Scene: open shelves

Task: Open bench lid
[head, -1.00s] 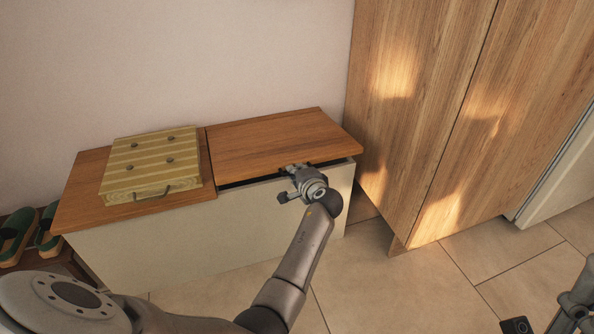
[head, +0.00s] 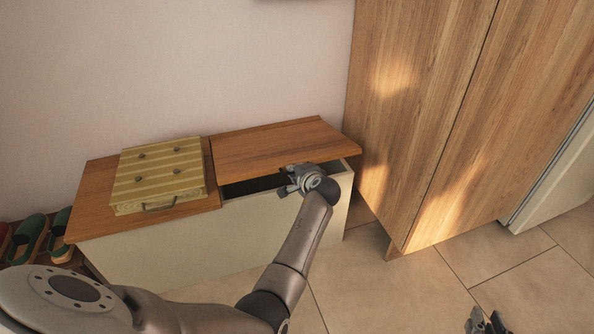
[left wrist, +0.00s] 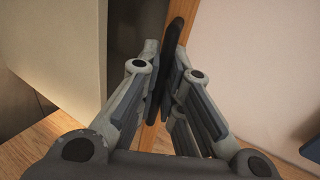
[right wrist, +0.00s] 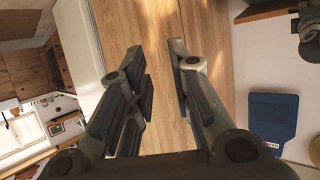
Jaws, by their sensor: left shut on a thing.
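The bench (head: 170,250) has a pale front and a wooden top in two parts. Its right lid (head: 265,146) is tilted up slightly at the front, with a dark gap under its front edge. My left gripper (head: 287,178) is at that front edge. In the left wrist view its fingers (left wrist: 167,95) are shut on a dark handle (left wrist: 173,42) along the wooden lid edge (left wrist: 184,12). My arm hides part of the bench front. My right gripper (head: 487,322) is low at the right, away from the bench; in the right wrist view its fingers (right wrist: 161,85) are apart and empty.
A striped box (head: 158,177) with a small handle sits on the left part of the top. Slippers (head: 28,240) lie left of the bench. A tall wooden cabinet (head: 430,100) stands close on the right. Tiled floor (head: 370,285) in front is clear.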

